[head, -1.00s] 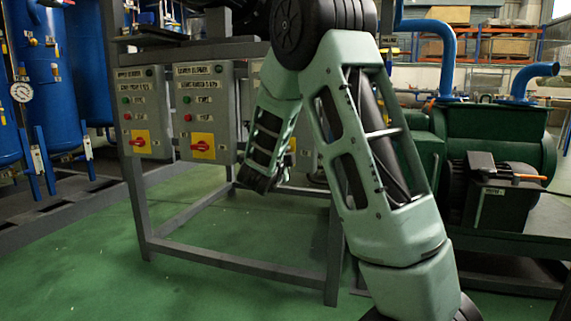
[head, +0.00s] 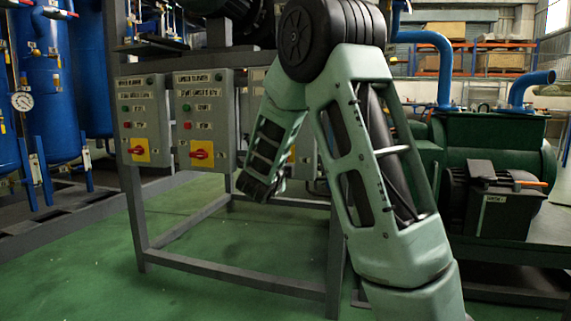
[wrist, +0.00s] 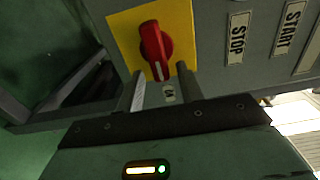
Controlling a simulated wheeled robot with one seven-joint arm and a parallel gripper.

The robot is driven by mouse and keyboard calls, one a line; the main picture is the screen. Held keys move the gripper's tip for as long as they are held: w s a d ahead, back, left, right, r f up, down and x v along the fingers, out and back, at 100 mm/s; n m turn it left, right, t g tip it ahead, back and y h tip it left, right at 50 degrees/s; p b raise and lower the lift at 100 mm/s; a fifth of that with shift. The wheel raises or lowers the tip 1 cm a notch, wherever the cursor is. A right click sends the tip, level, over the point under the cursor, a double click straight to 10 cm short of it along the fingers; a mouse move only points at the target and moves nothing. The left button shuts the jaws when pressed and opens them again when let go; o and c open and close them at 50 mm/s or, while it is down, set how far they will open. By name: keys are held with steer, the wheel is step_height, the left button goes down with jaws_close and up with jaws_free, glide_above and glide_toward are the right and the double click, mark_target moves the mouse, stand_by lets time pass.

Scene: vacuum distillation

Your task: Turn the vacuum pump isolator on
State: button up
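In the wrist view a red rotary isolator knob (wrist: 155,48) sits on a yellow plate (wrist: 121,24) on a grey control box. In the head view my gripper (head: 260,187) is in front of the third box (head: 307,150), which my arm largely hides.
Two similar boxes, the left one (head: 143,95) and the middle one (head: 205,95), carry red switches on yellow plates. A grey frame (head: 240,278) stands below. A green pump (head: 500,140) stands at the right and blue tanks (head: 55,90) at the left.

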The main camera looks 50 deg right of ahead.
steer(key=shift+r, duration=0.1)
steer(key=p+v, duration=0.6)
steer(key=v, duration=1.1)
steer(key=shift+a, duration=0.2)
